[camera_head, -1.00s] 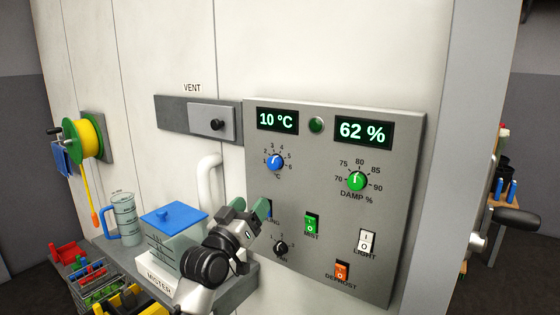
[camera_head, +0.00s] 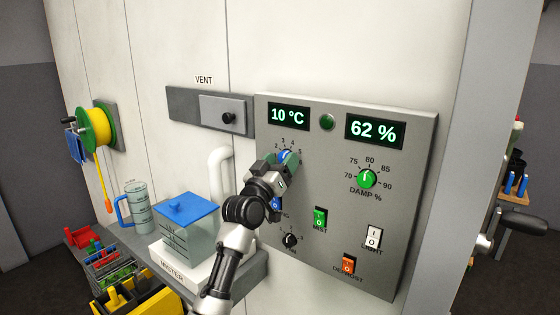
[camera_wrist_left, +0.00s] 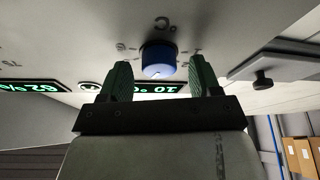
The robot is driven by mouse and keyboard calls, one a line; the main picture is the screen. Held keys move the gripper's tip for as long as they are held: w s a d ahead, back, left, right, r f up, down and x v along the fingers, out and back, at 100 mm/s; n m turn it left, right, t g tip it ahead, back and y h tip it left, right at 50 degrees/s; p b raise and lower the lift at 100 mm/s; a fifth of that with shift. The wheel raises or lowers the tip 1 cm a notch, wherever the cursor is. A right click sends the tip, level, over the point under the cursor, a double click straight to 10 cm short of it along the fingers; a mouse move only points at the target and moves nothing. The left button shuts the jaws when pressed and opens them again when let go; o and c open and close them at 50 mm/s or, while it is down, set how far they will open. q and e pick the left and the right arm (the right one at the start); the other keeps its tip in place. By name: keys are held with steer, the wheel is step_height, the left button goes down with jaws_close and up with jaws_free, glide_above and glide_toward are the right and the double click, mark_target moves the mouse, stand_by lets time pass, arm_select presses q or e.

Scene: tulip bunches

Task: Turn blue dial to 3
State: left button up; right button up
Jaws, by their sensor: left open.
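The blue dial (camera_head: 285,157) sits on the grey control panel (camera_head: 340,107), under the display (camera_head: 289,116) that reads 10 °C. My left gripper (camera_head: 274,168) is in front of the dial and hides part of it and some of its numbers. In the left wrist view the blue dial (camera_wrist_left: 158,58) lies between the two green fingers of my left gripper (camera_wrist_left: 160,78), with a gap on each side. The gripper is open and holds nothing. The dial's exact pointer position is hard to tell. My right gripper is not in view.
A green dial (camera_head: 367,178) and a 62 % display (camera_head: 373,131) are to the right. A green switch (camera_head: 320,217), a black dial (camera_head: 291,241) and a blue switch (camera_head: 276,203) sit below. A white pipe (camera_head: 217,180) and a blue-lidded mister (camera_head: 188,224) stand to the left.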

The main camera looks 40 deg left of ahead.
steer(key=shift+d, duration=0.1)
arm_select(q)
steer(key=c, duration=0.9)
steer(key=shift+d+r+n+p, duration=0.15)
steer(key=shift+n+p, duration=0.35)
steer(key=shift+p, duration=0.25)
steer(key=n+g+y+p, duration=0.1)
steer(key=n+p, duration=0.2)
steer(key=p, duration=0.1)
steer(key=n+g+y+p, duration=0.1)
steer(key=n+y+p, duration=0.1)
steer(key=n+p, duration=0.2)
steer(key=shift+r+n+g+y+p, duration=0.1)
steer(key=shift+n+g+y+p, duration=0.2)
steer(key=shift+p, duration=0.05)
steer(key=shift+f+n+g+y+p, duration=0.2)
steer(key=shift+n+g+y+p, duration=0.15)
steer(key=shift+n+p, duration=0.75)
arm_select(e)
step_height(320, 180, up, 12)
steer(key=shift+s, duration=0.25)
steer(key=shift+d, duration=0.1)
arm_select(q)
steer(key=o, duration=0.9)
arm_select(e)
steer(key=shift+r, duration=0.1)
